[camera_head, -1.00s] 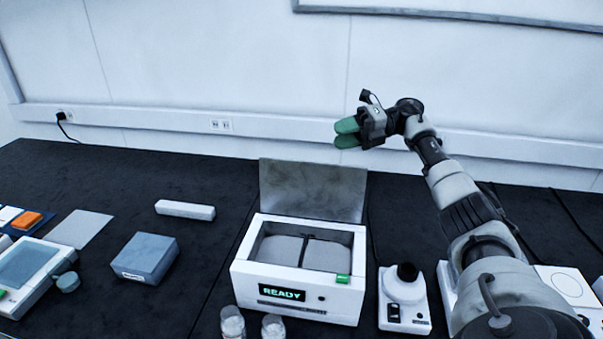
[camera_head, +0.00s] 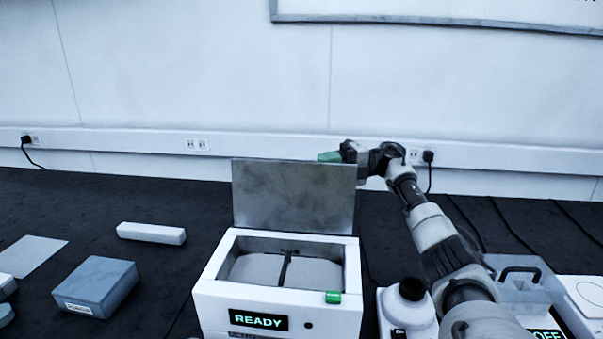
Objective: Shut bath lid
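The white bath (camera_head: 210,290) stands at the front middle with a lit READY display. Its grey metal lid (camera_head: 293,195) stands upright at the back edge, so the bath is open and its inside shows. My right gripper (camera_head: 328,157) is at the lid's upper right corner, with its green fingertips partly hidden behind the lid. I cannot tell whether the fingers are apart or whether they touch the lid. My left gripper is not in view.
A grey-blue box (camera_head: 97,284) and a white bar (camera_head: 151,233) lie to the left. A small white device with a black top (camera_head: 411,289) stands right of the bath, below my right arm. A clear-walled container (camera_head: 520,270) is farther right. The wall is close behind.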

